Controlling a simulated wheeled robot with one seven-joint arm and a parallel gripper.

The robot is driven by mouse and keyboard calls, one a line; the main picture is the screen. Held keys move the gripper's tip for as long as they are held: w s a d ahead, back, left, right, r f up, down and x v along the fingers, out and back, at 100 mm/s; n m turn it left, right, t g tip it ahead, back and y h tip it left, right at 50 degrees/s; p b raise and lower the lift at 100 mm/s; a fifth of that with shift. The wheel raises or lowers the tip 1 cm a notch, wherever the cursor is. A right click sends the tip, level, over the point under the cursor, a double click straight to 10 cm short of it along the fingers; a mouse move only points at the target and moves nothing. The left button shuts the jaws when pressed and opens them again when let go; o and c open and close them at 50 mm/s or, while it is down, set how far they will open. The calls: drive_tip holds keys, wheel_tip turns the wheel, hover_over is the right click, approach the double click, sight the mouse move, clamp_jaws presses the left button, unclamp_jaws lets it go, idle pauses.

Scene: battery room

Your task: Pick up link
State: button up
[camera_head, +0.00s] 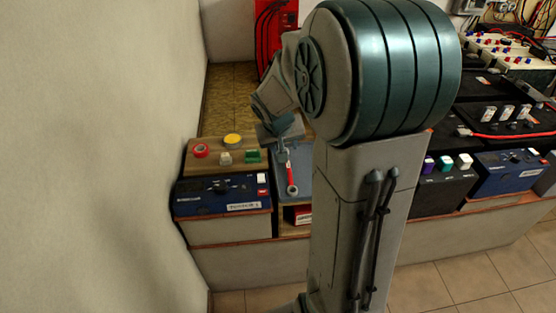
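The link (290,174) appears to be the slim piece with a red middle and pale ring ends. It lies lengthwise on, or just above, a blue-grey surface (303,158) left of my arm's big link. My gripper (281,147) points down at the link's far end. The fingertips are small and dark here, and I cannot tell whether they touch the link or are open or shut.
A red cabinet (276,32) stands behind. Black batteries (492,115) with cables fill the right. A wall closes the left.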

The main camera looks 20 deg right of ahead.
drive_tip(key=b, duration=0.2)
hover_over(288, 165)
drive_tip(key=s+a, duration=0.1)
drive_tip(key=s, duration=0.1)
wheel_tip(288, 165, down, 9)
drive_tip(key=shift+w+a+f, duration=0.1)
drive_tip(key=shift+f, duration=0.05)
drive_tip(key=x, duration=0.3)
drive_tip(key=b+x, duration=0.1)
drive_tip(key=shift+a+f, duration=0.2)
drive_tip(key=shift+f, duration=0.25)
drive_tip(key=shift+w+d+f, duration=0.15)
drive_tip(key=shift+w+f, duration=0.05)
drive_tip(key=shift+f, duration=0.1)
clamp_jaws()
